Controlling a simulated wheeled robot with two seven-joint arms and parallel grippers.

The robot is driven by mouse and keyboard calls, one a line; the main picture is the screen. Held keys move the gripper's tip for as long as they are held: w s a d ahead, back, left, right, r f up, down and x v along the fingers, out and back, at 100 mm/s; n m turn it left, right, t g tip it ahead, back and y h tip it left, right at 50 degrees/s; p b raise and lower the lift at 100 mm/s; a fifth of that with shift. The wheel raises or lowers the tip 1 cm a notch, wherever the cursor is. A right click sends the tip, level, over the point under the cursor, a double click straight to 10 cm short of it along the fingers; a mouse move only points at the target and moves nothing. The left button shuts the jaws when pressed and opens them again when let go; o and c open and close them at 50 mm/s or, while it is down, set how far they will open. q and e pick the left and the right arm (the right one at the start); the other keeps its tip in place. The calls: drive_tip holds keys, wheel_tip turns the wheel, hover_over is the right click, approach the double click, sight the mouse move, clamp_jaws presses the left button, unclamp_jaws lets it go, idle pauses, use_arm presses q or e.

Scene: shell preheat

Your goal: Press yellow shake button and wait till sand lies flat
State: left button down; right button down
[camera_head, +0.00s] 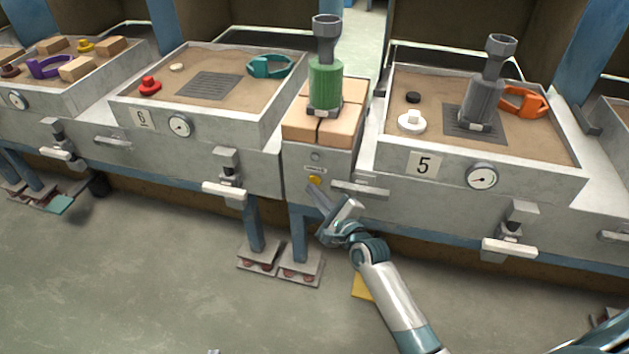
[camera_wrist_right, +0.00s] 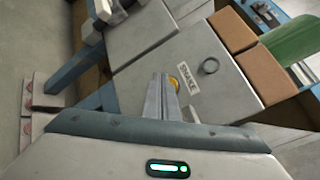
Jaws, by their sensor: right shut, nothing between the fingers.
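The yellow shake button (camera_head: 314,180) is on the front of the grey pedestal between sand boxes 6 and 5. In the right wrist view the yellow button (camera_wrist_right: 174,83) sits beside a "SHAKE" label (camera_wrist_right: 188,80). My right gripper (camera_head: 315,190) is shut and empty, its tips right at the button; the fingers (camera_wrist_right: 163,80) partly cover it. I cannot tell whether they touch it. Sand box 5 (camera_head: 540,178) holds sand around a grey cylinder on a grate. Sand box 6 (camera_head: 215,132) holds sand that looks fairly level. My left gripper is out of view.
Tan blocks (camera_head: 300,125) and a green cylinder (camera_head: 325,85) top the pedestal. A metal handle (camera_head: 360,190) juts out just right of the gripper. Clamps (camera_head: 228,175) stick out along the box fronts. The floor in front is mostly clear.

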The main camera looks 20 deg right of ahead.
drive_tip(key=shift+w+d, duration=0.2)
drive_tip(key=shift+w, duration=0.05)
drive_tip(key=shift+w+d, duration=0.25)
drive_tip(key=shift+w, duration=0.1)
idle(1.1)
drive_tip(key=shift+s+a+p, duration=0.5)
drive_tip(key=shift+s+p, duration=0.15)
drive_tip(key=shift+s, duration=0.05)
drive_tip(key=shift+s, duration=0.1)
drive_tip(key=s+a+p, duration=0.1)
drive_tip(key=s, duration=0.1)
drive_tip(key=s+a+p, duration=0.1)
drive_tip(key=s, duration=0.1)
drive_tip(key=shift+a+p, duration=0.3)
drive_tip(key=shift+a, duration=0.1)
idle(1.0)
